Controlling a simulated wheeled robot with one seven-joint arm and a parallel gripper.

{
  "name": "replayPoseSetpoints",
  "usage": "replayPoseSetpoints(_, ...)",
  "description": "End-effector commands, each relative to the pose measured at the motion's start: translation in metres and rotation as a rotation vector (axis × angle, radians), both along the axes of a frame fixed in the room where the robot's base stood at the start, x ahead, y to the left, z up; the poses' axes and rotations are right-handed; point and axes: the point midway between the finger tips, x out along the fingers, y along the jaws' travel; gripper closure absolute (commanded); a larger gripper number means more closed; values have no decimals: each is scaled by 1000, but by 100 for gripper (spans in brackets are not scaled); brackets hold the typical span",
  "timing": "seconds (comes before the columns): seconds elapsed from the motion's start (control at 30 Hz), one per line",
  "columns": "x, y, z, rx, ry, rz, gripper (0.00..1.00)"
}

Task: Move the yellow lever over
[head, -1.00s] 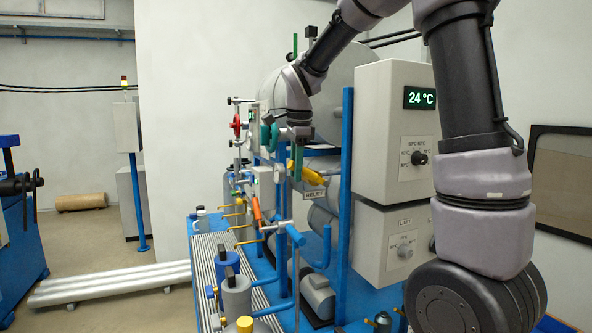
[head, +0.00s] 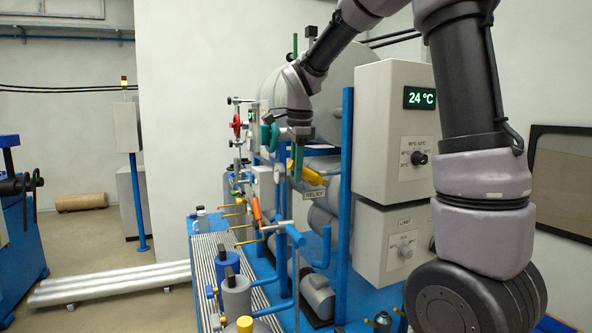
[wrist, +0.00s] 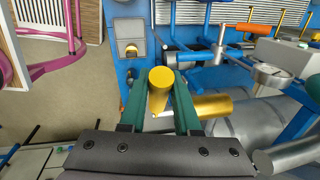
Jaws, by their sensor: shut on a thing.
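The yellow lever (head: 312,176) sticks out beside a small plate lettered RELIEF (head: 311,194) on the machine. In the wrist view the round yellow end of the lever (wrist: 160,79) lies between the two green fingers of my gripper (wrist: 162,95). My gripper (head: 297,165) reaches down to the lever in the head view and is shut on it. A second yellow cylindrical part (wrist: 212,106) shows just right of the fingers in the wrist view. The lever's far end is partly hidden by my gripper.
An orange-handled lever (head: 257,209) and several yellow handles stand left of and below my gripper. A blue upright post (head: 346,200) and a control box reading 24 °C (head: 392,130) stand close to the right.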

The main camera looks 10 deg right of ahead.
Motion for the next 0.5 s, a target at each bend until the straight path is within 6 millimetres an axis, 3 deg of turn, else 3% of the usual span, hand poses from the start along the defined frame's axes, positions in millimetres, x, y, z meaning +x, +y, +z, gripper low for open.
replayPoseSetpoints(0.5, 5, -18, 23, 250, 49, -7, 100)
